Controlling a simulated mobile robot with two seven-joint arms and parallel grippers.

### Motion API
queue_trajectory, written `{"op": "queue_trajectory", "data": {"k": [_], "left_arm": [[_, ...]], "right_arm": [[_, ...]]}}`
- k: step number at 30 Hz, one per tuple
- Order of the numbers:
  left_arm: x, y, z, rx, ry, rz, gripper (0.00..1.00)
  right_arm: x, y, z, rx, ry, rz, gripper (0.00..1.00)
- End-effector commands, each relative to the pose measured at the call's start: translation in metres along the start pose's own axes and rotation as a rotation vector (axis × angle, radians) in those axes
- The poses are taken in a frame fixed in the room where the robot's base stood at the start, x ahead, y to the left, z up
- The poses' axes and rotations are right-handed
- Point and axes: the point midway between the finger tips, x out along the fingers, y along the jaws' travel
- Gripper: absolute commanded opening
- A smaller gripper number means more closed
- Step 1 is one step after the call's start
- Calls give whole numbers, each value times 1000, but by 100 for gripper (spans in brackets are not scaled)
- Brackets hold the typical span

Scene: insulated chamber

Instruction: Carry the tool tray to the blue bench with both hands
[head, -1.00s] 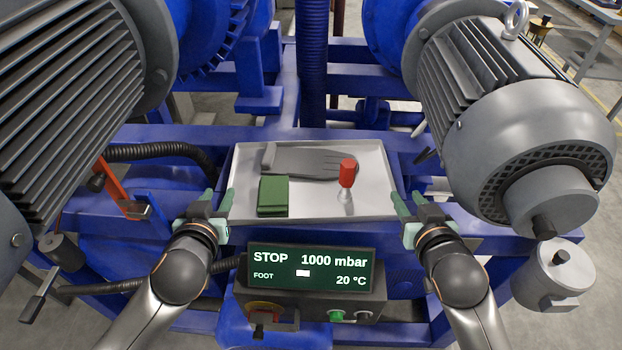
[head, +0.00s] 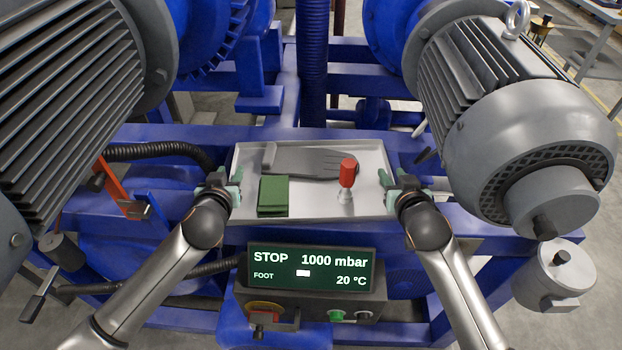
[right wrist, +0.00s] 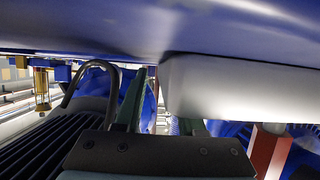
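The tool tray (head: 308,208) is a shallow light-grey tray lying level on blue framework in the middle of the head view. It holds a grey glove (head: 300,160), a folded green cloth (head: 273,196) and a red-handled tool (head: 347,173). My left gripper (head: 236,186) is at the tray's left edge, with its green fingers apart. My right gripper (head: 392,184) is at the right edge. In the right wrist view its fingers (right wrist: 160,112) stand apart near the tray's wall (right wrist: 240,85). I cannot tell which blue structure is the bench.
Large grey motors flank the tray, one at left (head: 70,110) and one at right (head: 530,130). A control box with a display (head: 310,270) reading STOP, 1000 mbar sits in front. A black hose (head: 160,150) and an orange-red lever (head: 115,185) are at left.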

Motion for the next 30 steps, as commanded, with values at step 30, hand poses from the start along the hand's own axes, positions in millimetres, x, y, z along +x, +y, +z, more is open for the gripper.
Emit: {"op": "queue_trajectory", "data": {"k": [30], "left_arm": [[0,0,0,1,0,0,0]], "right_arm": [[0,0,0,0,-1,0,0]]}}
